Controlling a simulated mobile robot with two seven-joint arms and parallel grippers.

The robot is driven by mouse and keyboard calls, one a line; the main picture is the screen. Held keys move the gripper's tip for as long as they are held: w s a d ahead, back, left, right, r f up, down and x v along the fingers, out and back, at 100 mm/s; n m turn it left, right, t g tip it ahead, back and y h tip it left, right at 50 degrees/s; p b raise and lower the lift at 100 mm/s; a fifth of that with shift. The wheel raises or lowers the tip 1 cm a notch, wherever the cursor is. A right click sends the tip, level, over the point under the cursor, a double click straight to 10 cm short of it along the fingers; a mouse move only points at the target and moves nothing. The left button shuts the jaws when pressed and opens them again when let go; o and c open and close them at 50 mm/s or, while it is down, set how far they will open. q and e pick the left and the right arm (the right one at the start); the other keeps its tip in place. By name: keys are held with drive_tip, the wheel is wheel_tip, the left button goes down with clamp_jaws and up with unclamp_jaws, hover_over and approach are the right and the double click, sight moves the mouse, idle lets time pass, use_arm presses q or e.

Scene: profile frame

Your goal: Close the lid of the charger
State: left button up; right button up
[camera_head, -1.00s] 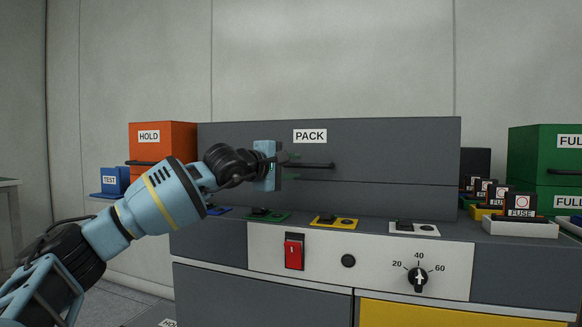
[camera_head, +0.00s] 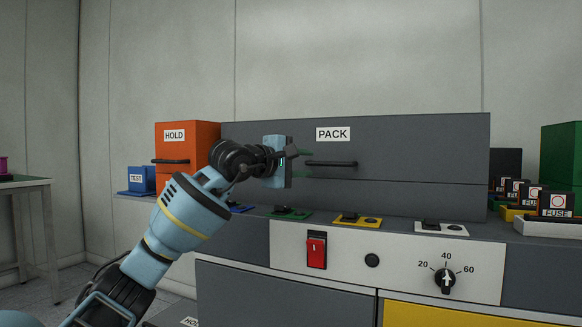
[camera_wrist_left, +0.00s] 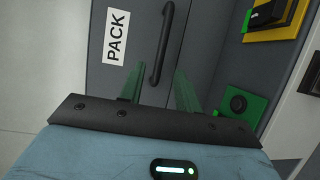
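The charger is a dark grey unit with a white control strip. Its broad upright grey panel (camera_head: 420,150) carries a PACK label (camera_head: 333,134) and a black bar handle (camera_head: 331,164); I take this panel to be the lid. My left gripper (camera_head: 305,165) is at the left end of the handle, in front of the panel. In the left wrist view its two green fingers (camera_wrist_left: 159,88) are apart and empty, with the handle (camera_wrist_left: 161,45) beyond and between them. I cannot tell whether they touch it. My right gripper is not in view.
A red switch (camera_head: 316,250) and a dial (camera_head: 445,280) sit on the front strip, below coloured sockets such as the yellow one (camera_head: 358,220). An orange HOLD box (camera_head: 205,145) stands behind my left arm. Several fuses stand on the right, including this one (camera_head: 556,204).

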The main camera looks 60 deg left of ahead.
use_arm(q)
drive_tip(key=shift+v, duration=1.95)
drive_tip(key=shift+f, duration=0.1)
